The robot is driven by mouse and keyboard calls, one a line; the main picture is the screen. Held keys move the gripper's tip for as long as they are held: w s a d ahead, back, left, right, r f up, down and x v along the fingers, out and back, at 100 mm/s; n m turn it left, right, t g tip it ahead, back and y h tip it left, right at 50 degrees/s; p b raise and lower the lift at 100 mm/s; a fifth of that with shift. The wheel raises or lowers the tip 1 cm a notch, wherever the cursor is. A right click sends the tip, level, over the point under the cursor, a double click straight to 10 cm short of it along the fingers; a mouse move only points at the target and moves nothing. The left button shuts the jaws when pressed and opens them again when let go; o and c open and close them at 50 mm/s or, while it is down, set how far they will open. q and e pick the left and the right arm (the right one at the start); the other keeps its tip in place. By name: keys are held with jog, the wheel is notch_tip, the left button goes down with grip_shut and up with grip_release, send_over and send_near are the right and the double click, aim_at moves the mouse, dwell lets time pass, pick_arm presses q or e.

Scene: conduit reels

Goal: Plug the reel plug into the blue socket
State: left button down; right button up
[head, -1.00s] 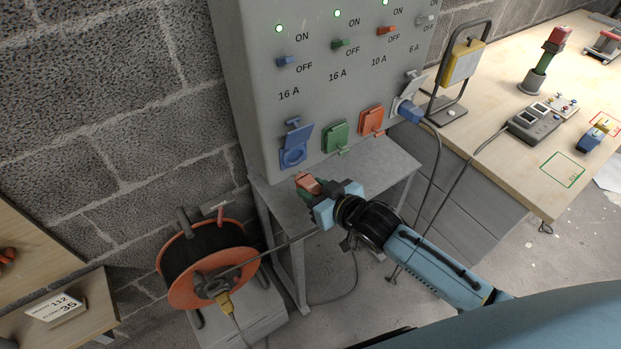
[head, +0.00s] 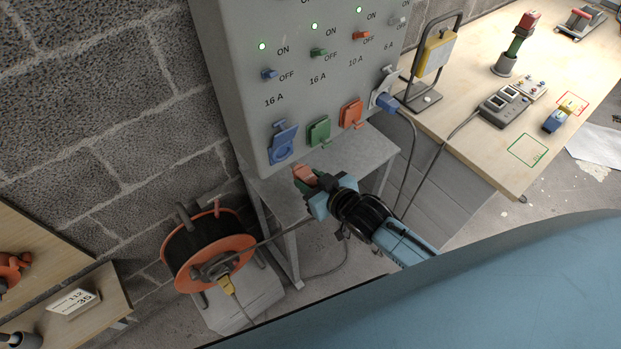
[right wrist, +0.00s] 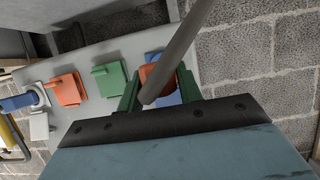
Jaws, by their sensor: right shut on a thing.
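The blue socket (head: 282,150) is on the lower left of the grey panel, and its lid appears raised. My right gripper (head: 307,180) is shut on the orange-red reel plug (head: 304,174), below and right of the blue socket and apart from it. In the right wrist view the plug (right wrist: 155,74) sits between the green fingers of my right gripper (right wrist: 158,92), with the grey cable crossing in front. Part of the blue socket (right wrist: 165,95) shows behind the plug; the plug's front end is hidden there. My left gripper is not in view.
The orange cable reel (head: 208,250) stands at the lower left, its cable running to my right gripper. Green (head: 319,131) and orange (head: 350,113) sockets have lids down. A blue plug (head: 386,102) sits at the panel's right. A grey stand (head: 375,150) is under the panel.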

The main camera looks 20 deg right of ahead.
aim_at(299, 167)
jog(key=shift+w, duration=0.15)
jog(key=shift+w+a+b, duration=0.25)
jog(key=shift+w+b, duration=0.3)
jog(key=shift+w, duration=0.35)
jog(key=shift+w+a+b, duration=0.3)
jog(key=shift+w+b, duration=0.2)
jog(key=shift+w, duration=0.35)
jog(key=shift+w+a+b, duration=0.25)
jog(key=shift+w+b, duration=0.3)
jog(key=shift+w, duration=0.35)
jog(key=shift+p, duration=0.85)
jog(key=shift+w+a, duration=0.15)
jog(key=shift+w, duration=0.35)
dwell(0.4)
jog(key=o, duration=1)
jog(key=shift+s, duration=0.15)
jog(key=p+v, duration=0.1)
jog(key=v, duration=1.2)
